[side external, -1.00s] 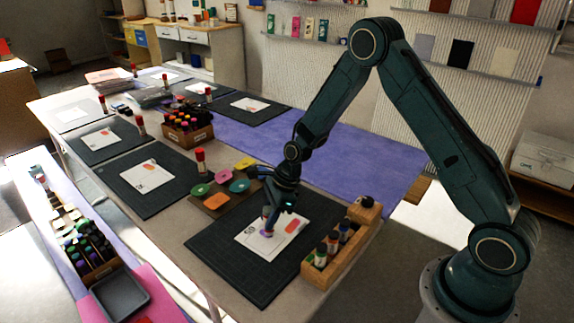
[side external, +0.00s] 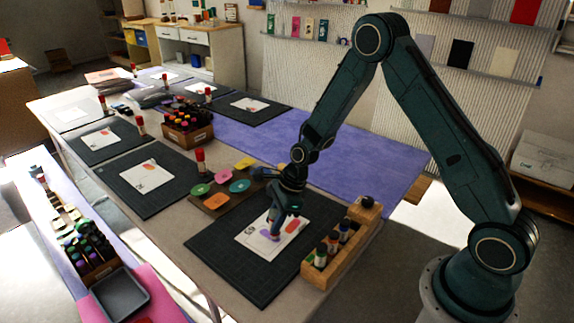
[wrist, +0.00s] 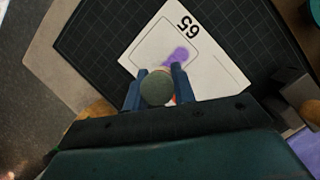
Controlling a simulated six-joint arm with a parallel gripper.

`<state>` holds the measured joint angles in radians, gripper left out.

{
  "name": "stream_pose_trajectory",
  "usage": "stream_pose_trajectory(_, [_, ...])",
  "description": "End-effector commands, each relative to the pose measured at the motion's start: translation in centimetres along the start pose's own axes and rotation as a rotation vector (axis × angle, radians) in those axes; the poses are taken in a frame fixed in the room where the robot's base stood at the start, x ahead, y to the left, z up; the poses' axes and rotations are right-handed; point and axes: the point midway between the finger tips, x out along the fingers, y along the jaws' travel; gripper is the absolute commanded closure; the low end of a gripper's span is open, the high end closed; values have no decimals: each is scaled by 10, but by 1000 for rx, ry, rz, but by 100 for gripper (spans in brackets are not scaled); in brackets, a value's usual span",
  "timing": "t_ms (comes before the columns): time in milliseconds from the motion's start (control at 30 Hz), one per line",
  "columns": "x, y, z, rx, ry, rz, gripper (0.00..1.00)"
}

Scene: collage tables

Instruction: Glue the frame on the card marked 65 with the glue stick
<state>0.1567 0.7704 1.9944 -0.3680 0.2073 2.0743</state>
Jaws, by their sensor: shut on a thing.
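The white card marked 65 (wrist: 215,72) lies on a dark cutting mat (side external: 222,252); it also shows in the side view (side external: 287,240). A thin drawn frame (wrist: 150,48) is on it, with a purple glue smear (wrist: 178,56) inside. An orange patch (side external: 292,226) is also on the card and is mostly hidden in the wrist view. My gripper (wrist: 159,72) is shut on the glue stick (wrist: 157,88), whose round grey-green end faces the wrist camera. In the side view my gripper (side external: 275,216) is over the card. The stick's tip is hidden, so contact is unclear.
A wooden rack (side external: 313,276) with several bottles stands right of the mat. A wooden board (side external: 229,198) with coloured round and square pieces lies behind it. Other mats with cards and a wooden box (side external: 190,138) of sticks stand farther back.

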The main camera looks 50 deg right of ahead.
Motion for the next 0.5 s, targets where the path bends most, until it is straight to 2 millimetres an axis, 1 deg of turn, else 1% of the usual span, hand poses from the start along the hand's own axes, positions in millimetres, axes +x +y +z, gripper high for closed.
stream_pose_trajectory(300, [-2, 9, -6, 0, 0, 0, 94])
stream_pose_trajectory(500, [-2, 10, -6, 0, 0, 0, 94])
